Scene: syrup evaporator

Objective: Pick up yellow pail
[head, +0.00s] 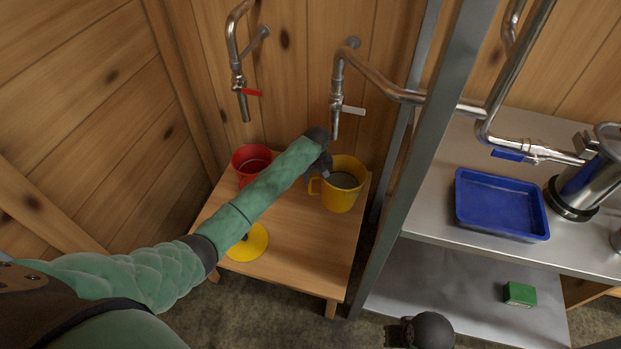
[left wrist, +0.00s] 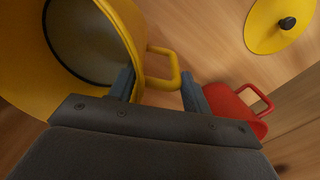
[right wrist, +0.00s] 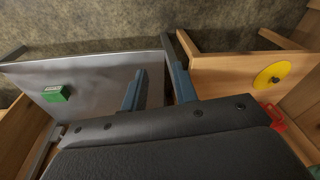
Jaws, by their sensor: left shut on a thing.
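The yellow pail (head: 345,200) stands upright on the small wooden table (head: 300,255), its side handle facing left. It holds a greyish content or shows a grey bottom. In the left wrist view the pail (left wrist: 128,22) fills the upper left, with its handle (left wrist: 172,72) in the space between my fingers. My left gripper (head: 324,172) is at the pail's left side and is shut on it; the exact contact is partly hidden. My right gripper (right wrist: 158,82) is open and empty, low in front of the metal shelf; its dark body shows at the bottom of the head view.
A red pail (head: 250,160) stands behind my left forearm. A yellow lid (head: 248,243) with a dark knob lies on the table. Taps with red (head: 250,92) and white (head: 352,110) levers hang above. A metal post (head: 415,150) rises right of the table, beside a blue tray (head: 500,205).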

